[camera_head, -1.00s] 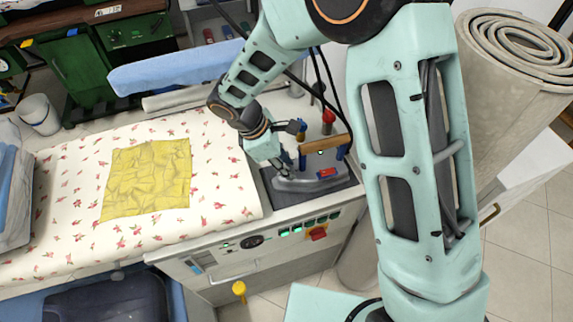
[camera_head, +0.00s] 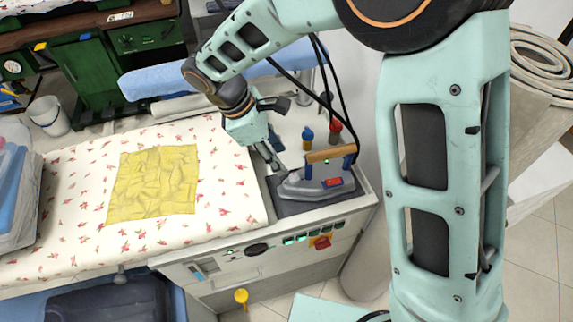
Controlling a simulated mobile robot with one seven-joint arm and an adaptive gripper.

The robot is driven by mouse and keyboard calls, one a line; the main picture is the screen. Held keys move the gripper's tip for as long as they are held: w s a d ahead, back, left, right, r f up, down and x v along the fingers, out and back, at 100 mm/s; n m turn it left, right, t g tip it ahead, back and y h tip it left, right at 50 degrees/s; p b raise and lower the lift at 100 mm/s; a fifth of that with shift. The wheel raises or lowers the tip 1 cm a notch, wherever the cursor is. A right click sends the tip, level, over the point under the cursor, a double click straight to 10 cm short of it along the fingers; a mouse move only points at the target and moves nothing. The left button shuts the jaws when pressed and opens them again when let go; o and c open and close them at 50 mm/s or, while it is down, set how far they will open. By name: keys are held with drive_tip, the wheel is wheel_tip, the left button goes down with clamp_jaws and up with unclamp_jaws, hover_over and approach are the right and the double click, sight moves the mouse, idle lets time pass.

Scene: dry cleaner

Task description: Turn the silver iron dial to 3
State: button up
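The silver iron (camera_head: 312,187) rests on a dark pad (camera_head: 338,194) at the right end of the ironing station. It has a wooden handle (camera_head: 331,153) and a red part (camera_head: 332,182) on its body. The numbers of its dial are too small to read. My gripper (camera_head: 272,165) is just left of the iron, beside its left end, pointing down. I cannot tell whether its fingers touch the iron or how far apart they are.
A flowered ironing board (camera_head: 75,203) with a yellow cloth (camera_head: 153,184) lies to the left. Blue (camera_head: 307,136) and red (camera_head: 335,130) bottles stand behind the iron. A control panel (camera_head: 258,249) fronts the station. Black cables hang down to the iron.

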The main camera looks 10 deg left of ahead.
drive_tip(key=v, duration=0.2)
drive_tip(key=shift+a+r, duration=0.1)
drive_tip(key=shift+r, duration=0.2)
